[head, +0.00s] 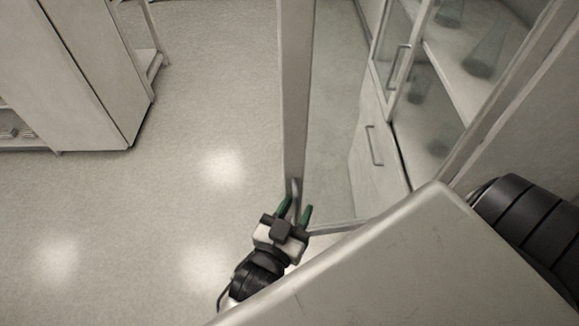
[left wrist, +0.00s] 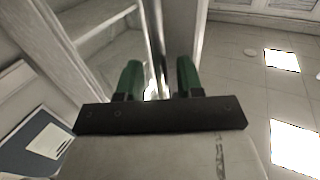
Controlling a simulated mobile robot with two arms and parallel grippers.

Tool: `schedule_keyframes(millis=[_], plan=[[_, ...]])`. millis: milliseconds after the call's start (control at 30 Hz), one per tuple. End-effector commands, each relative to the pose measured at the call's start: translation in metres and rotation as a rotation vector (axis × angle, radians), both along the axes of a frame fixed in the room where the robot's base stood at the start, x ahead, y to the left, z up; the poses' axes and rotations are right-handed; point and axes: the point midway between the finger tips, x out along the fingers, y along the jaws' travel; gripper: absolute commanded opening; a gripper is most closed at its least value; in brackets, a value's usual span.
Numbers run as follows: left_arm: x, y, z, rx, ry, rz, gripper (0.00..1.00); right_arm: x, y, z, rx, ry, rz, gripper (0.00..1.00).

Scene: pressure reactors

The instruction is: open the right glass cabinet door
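A glass door (head: 335,110) with a pale frame stands upright in the head view, its near vertical frame edge (head: 295,90) facing the open floor. A slim metal handle (head: 297,188) is low on that edge. My left gripper (head: 294,211) is at this handle, with its two green fingers apart. In the left wrist view, the handle bar (left wrist: 156,60) runs between the fingers, with a gap beside the right finger. I cannot tell whether the other finger touches it. My right gripper is not in view.
Glassware (head: 485,55) stands on shelves behind glass at the right. A white cabinet (head: 85,70) stands at the upper left. The floor (head: 190,200) left of the door is clear.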

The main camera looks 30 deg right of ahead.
Motion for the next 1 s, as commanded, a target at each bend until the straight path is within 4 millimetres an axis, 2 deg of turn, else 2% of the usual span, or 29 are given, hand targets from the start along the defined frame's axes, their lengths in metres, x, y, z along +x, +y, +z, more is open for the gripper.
schedule_keyframes(millis=[167, 400, 600, 1000], plan=[[-0.012, 0.019, -0.004, 0.003, 0.002, 0.0, 0.37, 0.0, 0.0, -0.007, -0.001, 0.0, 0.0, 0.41], [-0.038, 0.059, -0.004, 0.002, 0.001, -0.001, 0.37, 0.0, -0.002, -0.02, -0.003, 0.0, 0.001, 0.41], [-0.053, 0.082, -0.002, 0.001, 0.001, -0.001, 0.37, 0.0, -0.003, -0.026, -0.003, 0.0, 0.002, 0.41], [-0.057, 0.089, 0.0, 0.0, 0.0, -0.001, 0.37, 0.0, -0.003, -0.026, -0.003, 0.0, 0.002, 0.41]])
